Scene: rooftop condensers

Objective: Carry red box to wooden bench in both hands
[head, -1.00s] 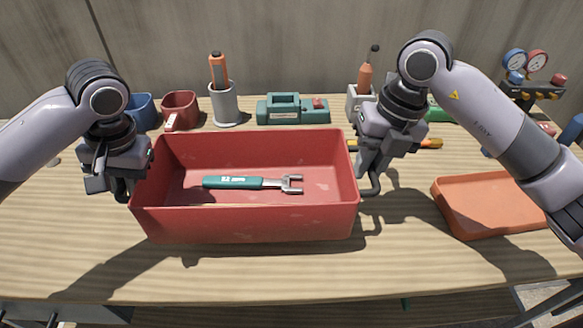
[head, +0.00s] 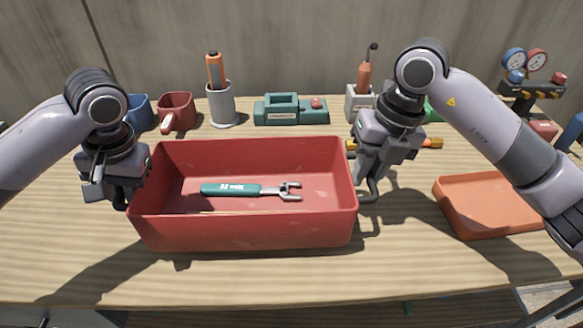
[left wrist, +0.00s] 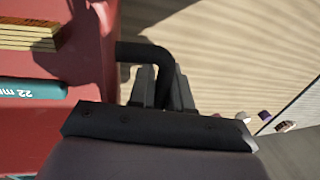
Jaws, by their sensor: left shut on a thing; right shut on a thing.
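The red box (head: 245,232) is an open rectangular bin over the near middle of the wooden bench (head: 60,230); I cannot tell whether its base touches the wood. A green-handled wrench (head: 232,190) lies inside. My left gripper (head: 122,198) is at the box's left end. In the left wrist view its dark fingers (left wrist: 160,88) are closed on a black handle (left wrist: 145,50) on the red end wall (left wrist: 98,60). My right gripper (head: 370,188) is shut on the box's right end; its handle is mostly hidden.
An orange tray (head: 490,205) lies right of the box. Behind stand a red cup (head: 176,108), a grey holder (head: 222,105), a green tool case (head: 290,109) and a gauge set (head: 525,85). Bare wood lies in front. A yellow stack (left wrist: 28,35) shows inside the box.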

